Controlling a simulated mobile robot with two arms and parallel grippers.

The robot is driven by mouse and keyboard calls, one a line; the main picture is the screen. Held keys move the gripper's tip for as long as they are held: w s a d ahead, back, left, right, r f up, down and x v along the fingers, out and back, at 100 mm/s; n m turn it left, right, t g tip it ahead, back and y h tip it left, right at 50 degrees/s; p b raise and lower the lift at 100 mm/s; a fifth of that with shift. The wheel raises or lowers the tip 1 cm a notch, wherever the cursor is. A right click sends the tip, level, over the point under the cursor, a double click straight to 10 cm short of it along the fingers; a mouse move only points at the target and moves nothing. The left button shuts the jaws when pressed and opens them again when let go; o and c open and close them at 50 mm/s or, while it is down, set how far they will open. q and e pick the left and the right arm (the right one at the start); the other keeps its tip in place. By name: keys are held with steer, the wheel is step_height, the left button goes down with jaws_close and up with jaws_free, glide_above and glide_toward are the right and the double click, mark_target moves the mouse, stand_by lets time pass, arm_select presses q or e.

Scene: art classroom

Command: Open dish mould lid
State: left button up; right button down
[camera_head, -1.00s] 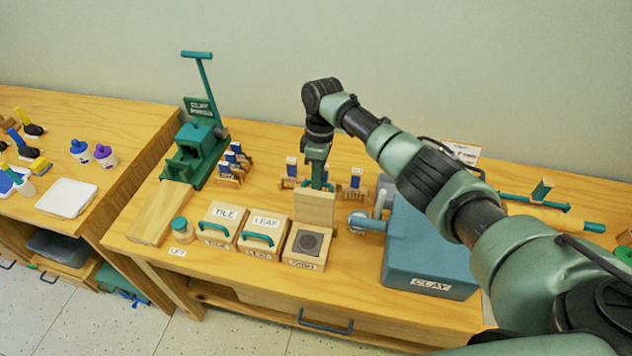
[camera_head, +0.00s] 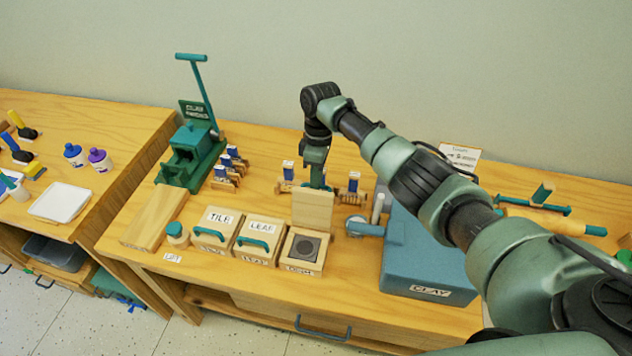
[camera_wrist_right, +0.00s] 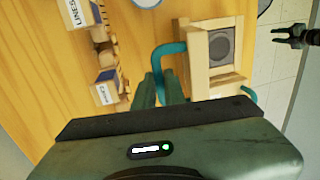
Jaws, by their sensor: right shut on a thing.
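The dish mould (camera_head: 302,252) is a pale wooden box on the table, with a dark round hollow in its top. Its wooden lid (camera_head: 313,210) stands upright at the back edge of the box, swung open. My right gripper (camera_head: 317,186) is behind the raised lid, shut on its teal handle. In the right wrist view the handle (camera_wrist_right: 168,50) curves beside the fingers (camera_wrist_right: 160,88), and the lid (camera_wrist_right: 199,62) and open mould (camera_wrist_right: 222,45) show beyond. My left gripper (camera_wrist_right: 284,35) shows small at the right of that view, fingers apart and empty.
Closed TILE (camera_head: 216,231) and LEAF (camera_head: 259,241) moulds stand to the left. A blue CLAY box (camera_head: 425,262) is close on the right. Stamps on wooden stands (camera_head: 287,178) are behind. A green clay press (camera_head: 190,158) stands at the back left.

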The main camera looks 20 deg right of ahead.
steer(key=c, duration=1.5)
jaws_free()
steer(key=shift+d+f, duration=0.15)
steer(key=shift+f, duration=0.1)
steer(key=r, duration=0.2)
steer(key=w+r+b, duration=0.1)
steer(key=r, duration=0.2)
steer(key=d+r+b, duration=0.1)
steer(key=r, duration=0.1)
steer(key=shift+w+r, duration=0.3)
steer(key=shift+w, duration=0.05)
steer(key=shift+f, duration=0.1)
